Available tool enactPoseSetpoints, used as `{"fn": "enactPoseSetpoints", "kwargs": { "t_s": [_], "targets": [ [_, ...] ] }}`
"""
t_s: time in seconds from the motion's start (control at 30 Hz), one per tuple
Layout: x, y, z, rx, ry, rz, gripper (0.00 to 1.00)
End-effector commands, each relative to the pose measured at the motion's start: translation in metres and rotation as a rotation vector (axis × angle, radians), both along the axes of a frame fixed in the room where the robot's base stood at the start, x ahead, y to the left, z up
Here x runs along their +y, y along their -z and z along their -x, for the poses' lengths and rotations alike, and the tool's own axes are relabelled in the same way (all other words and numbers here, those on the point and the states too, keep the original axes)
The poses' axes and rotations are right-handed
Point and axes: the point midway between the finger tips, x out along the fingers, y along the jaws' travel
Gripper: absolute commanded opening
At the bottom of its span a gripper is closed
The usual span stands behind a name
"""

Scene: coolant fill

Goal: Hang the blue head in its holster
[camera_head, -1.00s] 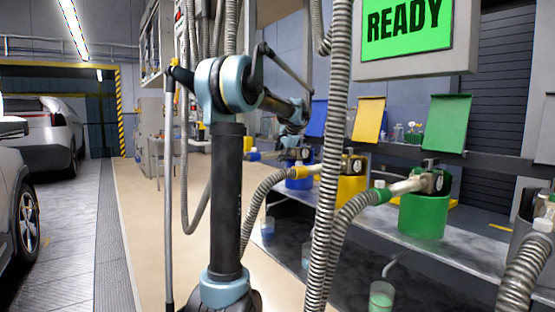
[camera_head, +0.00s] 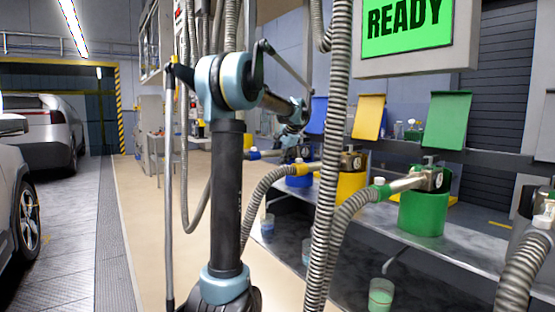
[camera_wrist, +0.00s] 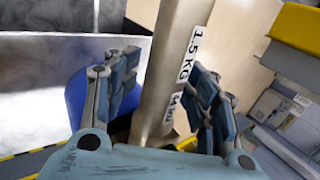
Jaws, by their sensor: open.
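The blue head's metal barrel (camera_wrist: 178,45), with a "1.5 KG" label, runs between the fingers of my gripper (camera_wrist: 165,97) in the wrist view. The fingers stand apart on both sides of it; my gripper is open. A round blue holster (camera_wrist: 75,98) shows behind the left finger. In the head view the blue collar (camera_head: 253,154) and its pipe lead right to the blue holster (camera_head: 299,181) on the bench. My arm and gripper partly cover the head there, so how deep it sits in the holster cannot be told.
The yellow holster (camera_head: 351,187) and green holster (camera_head: 422,214) stand to the right, each with its own head and hose. A grey ribbed hose (camera_head: 333,120) hangs in front. A cup of green liquid (camera_head: 381,296) stands low. The screen (camera_head: 405,25) reads READY.

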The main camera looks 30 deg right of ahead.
Motion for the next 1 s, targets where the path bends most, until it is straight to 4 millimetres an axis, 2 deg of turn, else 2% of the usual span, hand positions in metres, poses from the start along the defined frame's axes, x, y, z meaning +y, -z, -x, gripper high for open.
{"fn": "enactPoseSetpoints", "kwargs": {
  "t_s": [0.23, 0.7, 1.0],
  "targets": [
    [-0.001, -0.011, 0.008, 0.0, 0.001, 0.001, 0.49],
    [-0.005, -0.08, 0.055, 0.0, 0.002, 0.001, 0.49],
    [-0.006, -0.098, 0.067, 0.0, 0.001, 0.001, 0.49]
  ]
}}
